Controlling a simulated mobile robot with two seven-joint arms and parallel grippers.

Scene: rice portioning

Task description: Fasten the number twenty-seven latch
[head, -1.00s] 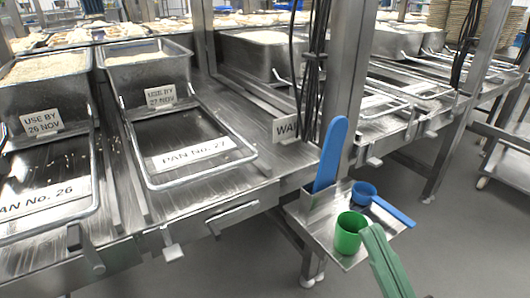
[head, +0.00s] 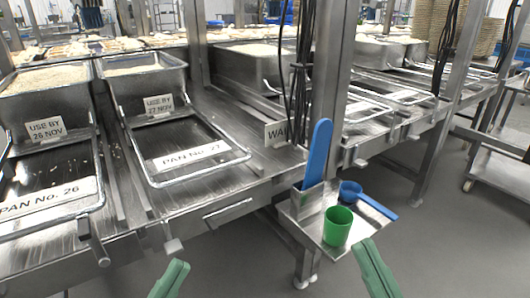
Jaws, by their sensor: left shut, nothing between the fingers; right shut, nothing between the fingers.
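The PAN No. 27 sign (head: 190,157) lies in the metal frame (head: 206,177) in front of a rice-filled pan (head: 146,83) tagged USE BY 27 NOV. Below that frame, on the bench's front edge, a small metal lever with a square end (head: 173,246) hangs down; I cannot tell for certain that it is the number twenty-seven latch or whether it is fastened. My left gripper (head: 176,268), green, is shut and empty at the bottom edge, below and apart from the lever.
A side shelf (head: 346,252) holds a green cup (head: 338,226), a blue scoop (head: 350,190) and an upright blue paddle (head: 318,150). A bar handle (head: 228,213) and another lever with a round end (head: 102,261) project from the bench front. A metal post (head: 333,80) stands behind the shelf.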

